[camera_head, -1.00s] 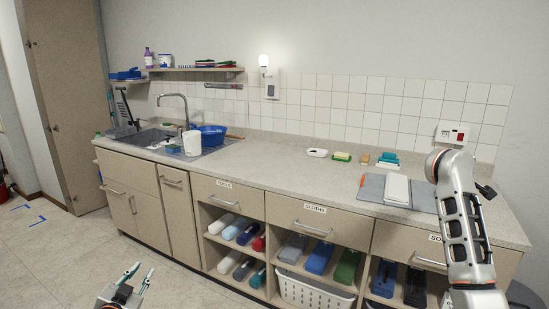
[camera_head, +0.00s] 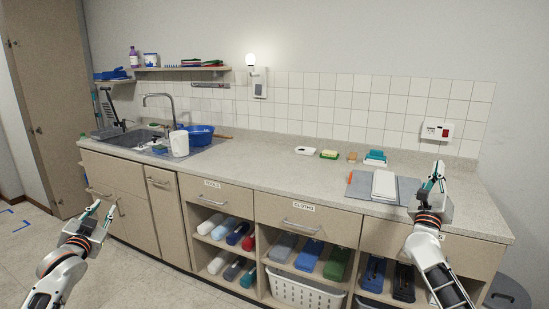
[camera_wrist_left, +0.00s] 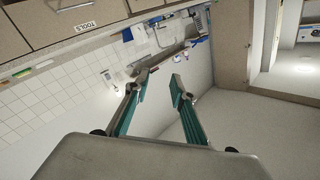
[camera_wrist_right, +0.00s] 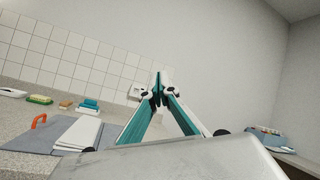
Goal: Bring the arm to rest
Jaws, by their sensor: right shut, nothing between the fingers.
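My left gripper (camera_head: 103,210) is at the lower left of the head view, in front of the sink cabinet. Its two teal-lined fingers stand apart, with nothing between them in the left wrist view (camera_wrist_left: 158,88). My right gripper (camera_head: 439,166) points up at the right of the head view, in front of the counter's right part. Its fingertips meet in the right wrist view (camera_wrist_right: 158,88) and hold nothing. Both forearms come up from the lower edge of the head view.
The counter (camera_head: 260,165) runs across the view. Open shelves hold rolled cloths and a white basket (camera_head: 300,290).

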